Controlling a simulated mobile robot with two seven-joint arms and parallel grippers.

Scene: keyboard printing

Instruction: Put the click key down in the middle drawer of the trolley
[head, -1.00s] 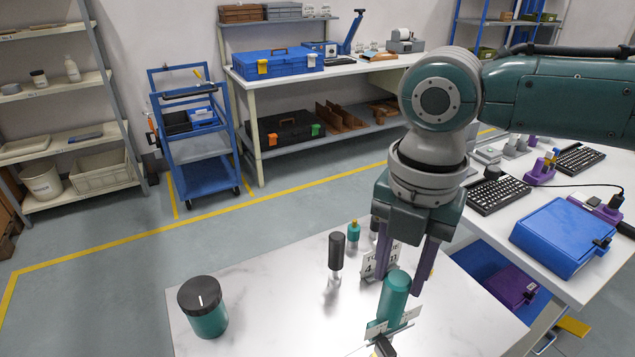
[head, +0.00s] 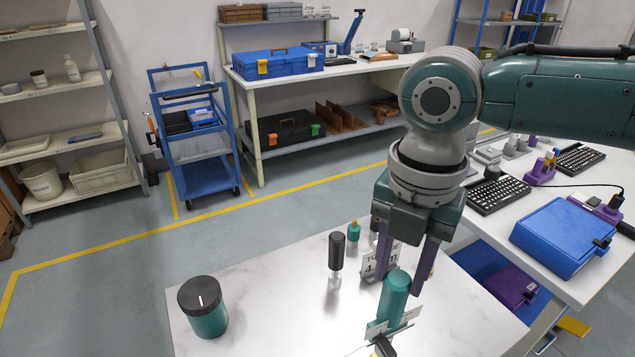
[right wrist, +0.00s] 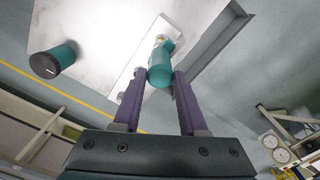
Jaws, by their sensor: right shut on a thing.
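My right gripper (head: 398,284) is over the pale marble table, its two purple fingers shut on a teal cylinder (head: 394,296). The cylinder also shows between the fingertips in the right wrist view (right wrist: 160,76). It is upright at small white plates; I cannot tell whether its foot touches the table, nor whether it is the click key. The blue trolley (head: 207,178) stands far off at the back left. Its middle level holds a dark bin (head: 177,122) and a blue bin (head: 203,116); their insides are hard to see. My left gripper is not in view.
The marble table (head: 270,270) also bears a black-lidded teal jar (head: 205,312), a dark-topped bottle (head: 336,251) and number plates (head: 378,263). A workbench with a blue toolbox (head: 278,63) stands beside the trolley. Open floor (head: 120,215) lies before the trolley.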

